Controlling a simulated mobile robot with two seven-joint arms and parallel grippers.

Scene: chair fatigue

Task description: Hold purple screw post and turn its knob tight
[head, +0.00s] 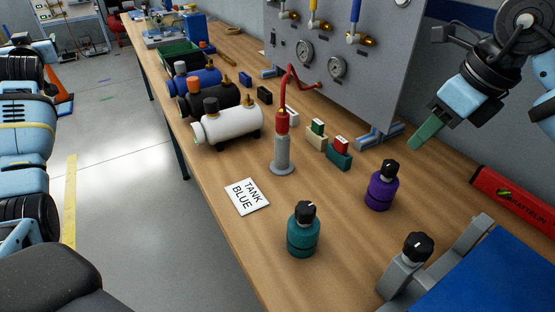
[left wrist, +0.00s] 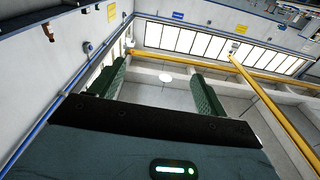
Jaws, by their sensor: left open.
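The purple screw post (head: 380,194) stands upright on the workbench, right of centre in the head view. Its black knob (head: 389,169) sits on top and shows a white mark. My right gripper (head: 425,133) is in the air above and to the right of the post, its green fingertips pointing down and left, apart from the post. Its fingers overlap from this side, so the gap between them cannot be seen. My left arm is at the left edge of the head view. My left gripper (left wrist: 160,75) shows in the left wrist view, open and empty, facing the ceiling and windows.
A teal screw post (head: 303,235) stands nearer, beside a "TANK BLUE" card (head: 246,196). A grey clamp with black knob (head: 418,247) is at front right. A grey stand with red hose (head: 282,145), tanks (head: 232,127) and a gauge panel (head: 345,45) stand behind.

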